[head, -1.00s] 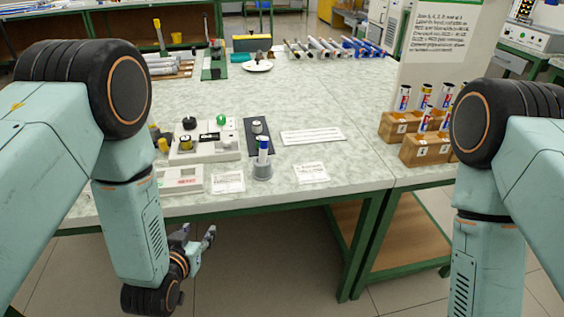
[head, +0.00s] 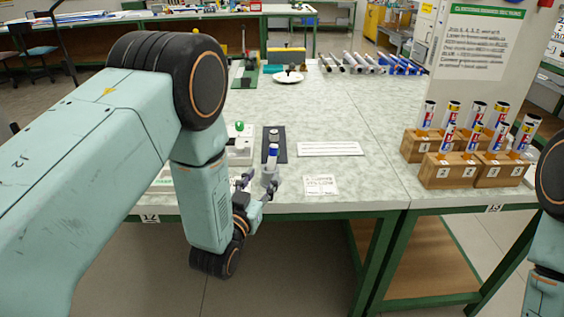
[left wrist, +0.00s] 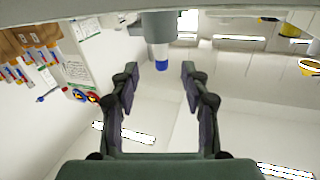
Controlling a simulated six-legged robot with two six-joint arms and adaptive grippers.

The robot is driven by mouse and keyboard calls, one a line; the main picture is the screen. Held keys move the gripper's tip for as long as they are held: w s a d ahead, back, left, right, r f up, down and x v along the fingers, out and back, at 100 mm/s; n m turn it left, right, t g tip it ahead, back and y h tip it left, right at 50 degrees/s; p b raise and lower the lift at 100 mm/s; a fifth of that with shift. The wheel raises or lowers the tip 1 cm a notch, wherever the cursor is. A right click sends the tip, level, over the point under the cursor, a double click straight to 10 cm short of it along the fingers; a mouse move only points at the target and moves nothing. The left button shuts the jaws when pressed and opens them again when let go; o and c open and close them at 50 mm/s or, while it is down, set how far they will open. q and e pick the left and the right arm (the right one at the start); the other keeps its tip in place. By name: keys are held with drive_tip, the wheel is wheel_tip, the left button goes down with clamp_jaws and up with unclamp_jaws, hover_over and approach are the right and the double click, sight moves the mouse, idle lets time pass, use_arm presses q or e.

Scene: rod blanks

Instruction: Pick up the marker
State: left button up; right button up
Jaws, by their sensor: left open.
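The marker (head: 272,154), white with a blue end, stands upright in a small grey cup (head: 269,177) near the table's front edge. My left gripper (head: 257,185) is open and empty at that edge, its fingers pointing toward the cup. In the left wrist view the marker (left wrist: 160,53) shows blue end down, in line with the gap between the open fingers (left wrist: 158,72). The cup is at the top of that view. I cannot tell whether a finger touches the cup. My right gripper is out of view.
A white card (head: 321,185) lies right of the cup and a labelled strip (head: 330,149) behind it. A dark mat (head: 274,136) is behind the marker. Wooden blocks (head: 450,172) with several tubes stand at the right.

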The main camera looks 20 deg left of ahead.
sight(271, 161)
use_arm(q)
drive_tip(key=shift+w+a, duration=0.2)
drive_tip(key=shift+w, duration=0.6)
drive_tip(key=w+b, duration=0.1)
drive_tip(key=w, duration=0.4)
drive_tip(key=shift+d+r+b, duration=0.15)
drive_tip(key=shift+r+b, duration=0.05)
drive_tip(key=shift+b, duration=0.15)
drive_tip(key=shift+w, duration=0.4)
drive_tip(key=shift+w+d+r, duration=0.1)
drive_tip(key=shift+w+d, duration=0.1)
drive_tip(key=shift+a, duration=0.1)
drive_tip(key=c, duration=0.8)
clamp_jaws()
